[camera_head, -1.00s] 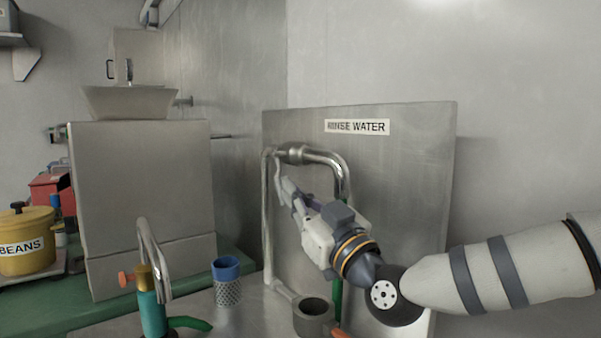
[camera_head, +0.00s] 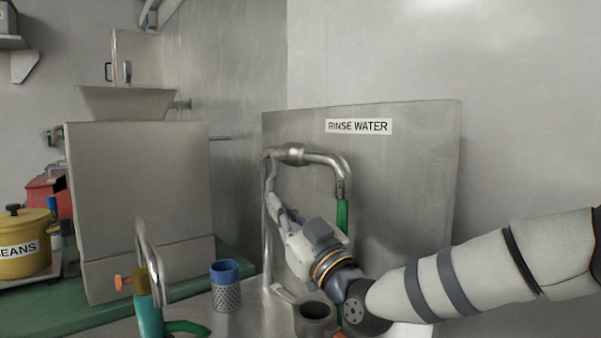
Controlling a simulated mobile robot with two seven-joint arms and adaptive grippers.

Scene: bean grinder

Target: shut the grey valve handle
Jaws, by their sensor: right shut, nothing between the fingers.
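A bent steel pipe (camera_head: 325,159) stands in front of the panel labelled RINSE WATER, with a thicker valve body (camera_head: 291,154) on its top run. A narrow grey piece (camera_head: 271,171), seemingly the valve handle, hangs down by the pipe's left end; its lower part is hard to tell from the fingers and upright pipe. My right gripper (camera_head: 276,206) is shut and empty, its tips pointing up and left close to the upright pipe, just below that piece. I cannot tell whether they touch. My left gripper is not in view.
A green hose (camera_head: 342,216) hangs from the pipe's right end, partly behind my right gripper. A grey cup (camera_head: 314,318) stands below my right wrist. A blue-rimmed mesh cylinder (camera_head: 226,286) and a steel tap (camera_head: 148,262) stand to the left. A large grey machine (camera_head: 140,190) fills the left.

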